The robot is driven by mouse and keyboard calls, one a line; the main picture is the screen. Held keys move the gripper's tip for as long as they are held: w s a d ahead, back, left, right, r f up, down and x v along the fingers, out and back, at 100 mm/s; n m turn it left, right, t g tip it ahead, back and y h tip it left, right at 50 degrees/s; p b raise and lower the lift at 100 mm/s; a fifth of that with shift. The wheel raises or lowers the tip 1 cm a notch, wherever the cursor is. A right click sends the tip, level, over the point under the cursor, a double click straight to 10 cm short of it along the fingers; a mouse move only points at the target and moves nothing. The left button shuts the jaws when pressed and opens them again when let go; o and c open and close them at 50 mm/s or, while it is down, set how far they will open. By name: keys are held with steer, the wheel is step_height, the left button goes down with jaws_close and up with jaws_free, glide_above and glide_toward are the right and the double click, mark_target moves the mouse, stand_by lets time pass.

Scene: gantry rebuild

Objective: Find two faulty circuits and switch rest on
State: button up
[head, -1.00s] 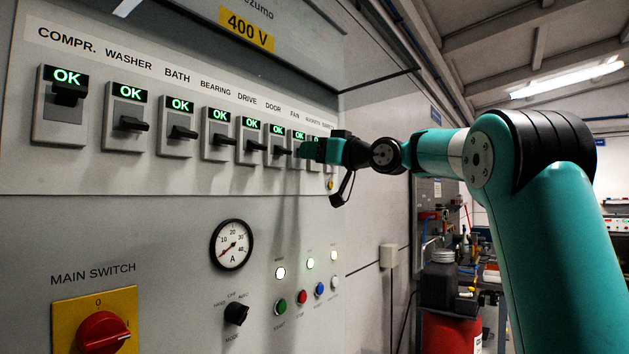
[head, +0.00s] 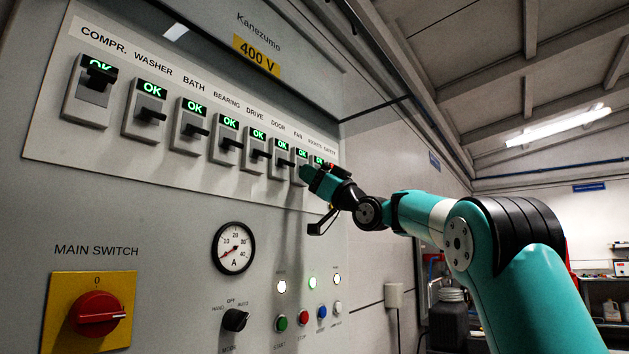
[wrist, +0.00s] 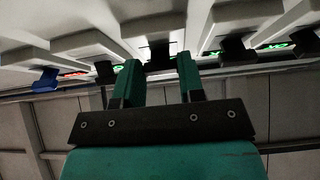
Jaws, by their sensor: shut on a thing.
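A row of breakers runs along the panel. Compressor (head: 92,92), washer (head: 146,112), bath (head: 191,129), bearing (head: 226,143), drive (head: 256,152) and door (head: 281,161) all show green OK. The compressor lever sits higher, across its display. My gripper (head: 308,172) is at the fan breaker, whose display (head: 302,153) shows green OK. In the wrist view my gripper (wrist: 158,80) has its fingers either side of a black lever (wrist: 159,55) and is shut on it. Farther left there, a blue lever (wrist: 45,79) is beside a red display (wrist: 72,74). The fan lever is hidden in the head view.
Below the row are an ammeter (head: 232,248), a mode knob (head: 235,320), lit lamps, small push buttons and the red main switch (head: 97,313) on a yellow plate. A socket box (head: 394,295) is on the wall to the right. Neighbouring levers stand close to my fingers.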

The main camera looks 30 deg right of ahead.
steer(key=o, duration=0.9)
steer(key=shift+o, duration=0.2)
steer(key=b+v, duration=0.8)
steer(key=v, duration=0.9)
steer(key=shift+f, duration=0.15)
steer(key=shift+s+d, duration=0.15)
